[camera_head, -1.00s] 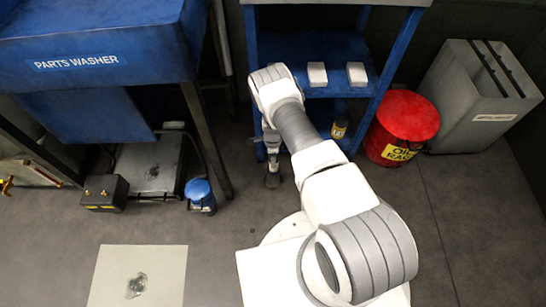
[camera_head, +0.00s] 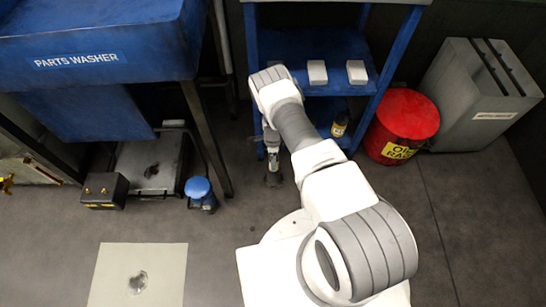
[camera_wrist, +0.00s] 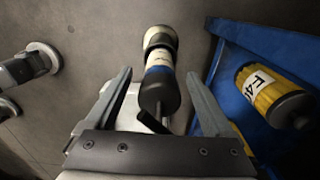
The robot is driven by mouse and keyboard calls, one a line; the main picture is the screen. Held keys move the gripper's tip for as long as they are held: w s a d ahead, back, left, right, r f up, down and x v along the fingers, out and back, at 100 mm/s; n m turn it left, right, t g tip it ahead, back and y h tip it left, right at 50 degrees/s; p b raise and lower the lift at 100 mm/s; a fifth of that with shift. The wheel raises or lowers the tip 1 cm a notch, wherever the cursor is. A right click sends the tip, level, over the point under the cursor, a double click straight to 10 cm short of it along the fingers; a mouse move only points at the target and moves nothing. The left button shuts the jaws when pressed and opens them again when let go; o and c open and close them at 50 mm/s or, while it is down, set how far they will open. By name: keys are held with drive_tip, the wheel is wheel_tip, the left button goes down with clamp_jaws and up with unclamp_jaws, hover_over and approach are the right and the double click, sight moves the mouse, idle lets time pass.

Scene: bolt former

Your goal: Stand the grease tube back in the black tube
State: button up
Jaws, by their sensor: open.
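A slender tube (camera_wrist: 161,75) with a blue band, a pale part and a dark near end lies between my fingers in the wrist view; I take it to be the grease tube. Its far end meets a dark ring and a cream round end (camera_wrist: 158,36). I cannot tell whether that dark part is the black tube. My gripper (camera_wrist: 163,82) is open, one finger on each side of the tube, with gaps showing.
A yellow bottle with a black cap (camera_wrist: 268,95) stands on the blue shelf right of my gripper; the head view shows it too (camera_head: 340,123). A red can (camera_head: 402,125) is further right. A blue-topped can (camera_head: 199,190) stands left on open floor.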

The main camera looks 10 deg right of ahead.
wheel_tip(320, 180, up, 17)
drive_tip(key=p, duration=0.6)
drive_tip(key=shift+r, duration=0.2)
drive_tip(key=shift+w, duration=0.1)
